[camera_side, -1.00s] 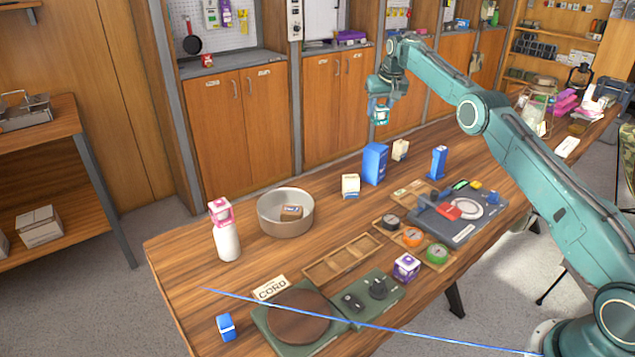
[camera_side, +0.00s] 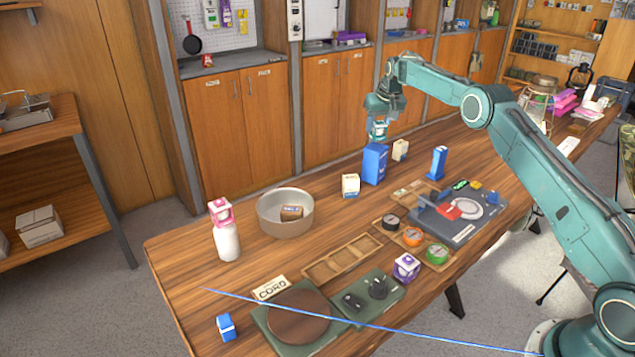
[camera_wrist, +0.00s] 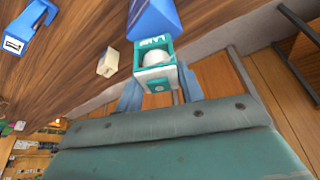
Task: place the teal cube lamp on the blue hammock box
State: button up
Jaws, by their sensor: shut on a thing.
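The teal cube lamp (camera_side: 378,131) has a teal frame with a white round part inside, seen clearly in the wrist view (camera_wrist: 155,68). My gripper (camera_side: 378,121) is shut on it and points down, with a finger on each side of it. The tall blue box (camera_side: 374,164), which looks like the hammock box, stands upright on the table. The lamp is over its top in the side view; I cannot tell whether they touch. In the wrist view the blue box (camera_wrist: 155,20) shows just beyond the lamp, partly cut by the frame edge.
A small cream carton (camera_side: 400,150) stands close right of the blue box, and another carton (camera_side: 350,185) stands to its left. A blue upright item (camera_side: 438,162) is farther right. A metal bowl (camera_side: 285,225) and a white bottle with a pink cube (camera_side: 226,240) stand left.

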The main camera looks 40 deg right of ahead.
jog(key=shift+f, duration=1.35)
jog(key=shift+f, duration=0.1)
jog(key=o, duration=1)
jog(key=shift+v, duration=6.1)
jog(key=shift+w+d, duration=0.1)
